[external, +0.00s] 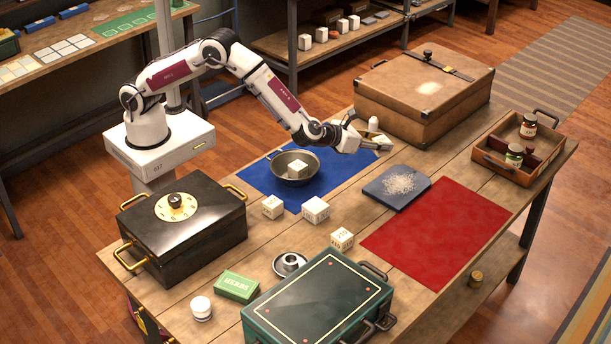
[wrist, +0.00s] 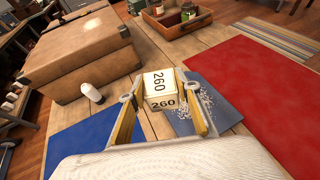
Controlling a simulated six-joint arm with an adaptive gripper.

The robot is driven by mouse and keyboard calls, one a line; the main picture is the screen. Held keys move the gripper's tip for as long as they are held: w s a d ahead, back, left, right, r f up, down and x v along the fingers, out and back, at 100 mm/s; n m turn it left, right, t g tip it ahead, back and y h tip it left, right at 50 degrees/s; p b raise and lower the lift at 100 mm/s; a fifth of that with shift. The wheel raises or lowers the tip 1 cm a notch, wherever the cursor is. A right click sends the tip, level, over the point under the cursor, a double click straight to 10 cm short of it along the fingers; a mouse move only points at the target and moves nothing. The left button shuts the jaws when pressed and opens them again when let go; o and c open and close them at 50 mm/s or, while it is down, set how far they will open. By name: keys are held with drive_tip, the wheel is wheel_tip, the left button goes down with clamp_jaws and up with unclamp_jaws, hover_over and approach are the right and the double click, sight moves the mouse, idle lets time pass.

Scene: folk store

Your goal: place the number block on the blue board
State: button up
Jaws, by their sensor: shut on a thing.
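My gripper (external: 372,142) is shut on a cream number block (wrist: 160,90) marked 260, seen between the fingertips (wrist: 162,100) in the wrist view. The gripper is above the table, near the front of the brown case. A small blue board (external: 382,190) with a white speckled patch lies lower right of the gripper; it also shows beyond and right of the block in the wrist view (wrist: 216,90).
Three cream blocks, one of them (external: 315,209), sit mid-table. A red mat (external: 440,235) lies right of the small board. A brown case (external: 425,100), wooden tray (external: 485,160), black box (external: 180,235) and green case (external: 318,300) stand around. A white cylinder (wrist: 92,92) stands near the case.

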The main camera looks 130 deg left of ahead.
drive_tip(key=shift+w+d+r+t, duration=0.1)
drive_tip(key=shift+w+d+t, duration=0.2)
drive_tip(key=shift+w+d, duration=0.25)
drive_tip(key=shift+a, duration=0.1)
hover_over(377, 180)
drive_tip(key=shift+w+f, duration=0.1)
drive_tip(key=shift+f, duration=3.05)
drive_tip(key=shift+f, duration=1.85)
drive_tip(key=shift+f, duration=0.15)
drive_tip(key=o, duration=1.1)
